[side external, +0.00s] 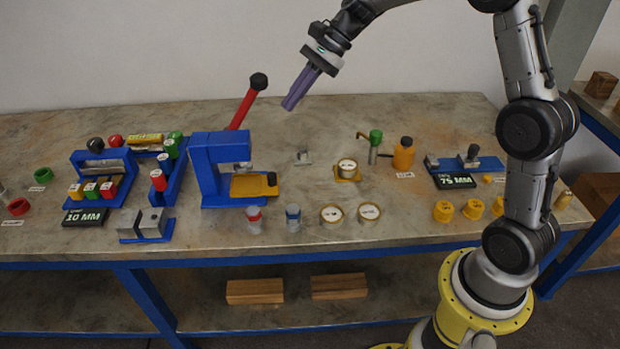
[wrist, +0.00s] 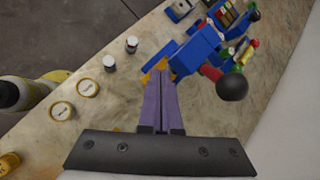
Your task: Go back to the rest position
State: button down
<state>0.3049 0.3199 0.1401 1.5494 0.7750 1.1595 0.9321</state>
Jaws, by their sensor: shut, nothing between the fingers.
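My gripper (side external: 290,104) has long purple fingers, pressed together with nothing between them. It is raised well above the workbench (side external: 330,245), to the right of the red lever with a black knob on the blue press (side external: 208,170). In the wrist view the shut fingers (wrist: 163,90) extend over the bench, with the black knob (wrist: 232,87) to their right. The fingers touch nothing that I can see.
A jar on a yellow base (side external: 347,170), two round lidded jars (side external: 331,214) and two small vials (side external: 254,220) stand below. The press's raised lever (side external: 243,110) is the nearest tall obstacle.

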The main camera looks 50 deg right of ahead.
jog(key=s+a+r+n+t+h, duration=0.1)
jog(key=s+a+r+n+h, duration=0.2)
jog(key=s, duration=0.7)
jog(key=s+a+r+n, duration=0.3)
jog(key=s+r+n, duration=0.2)
jog(key=s, duration=0.5)
jog(key=s+d+f+n+t+h, duration=0.1)
jog(key=s+d+f+n+h, duration=0.3)
jog(key=s+f+n, duration=0.3)
jog(key=s+d+n, duration=0.1)
jog(key=s+n, duration=0.2)
jog(key=s, duration=0.1)
jog(key=shift+s+d, duration=0.35)
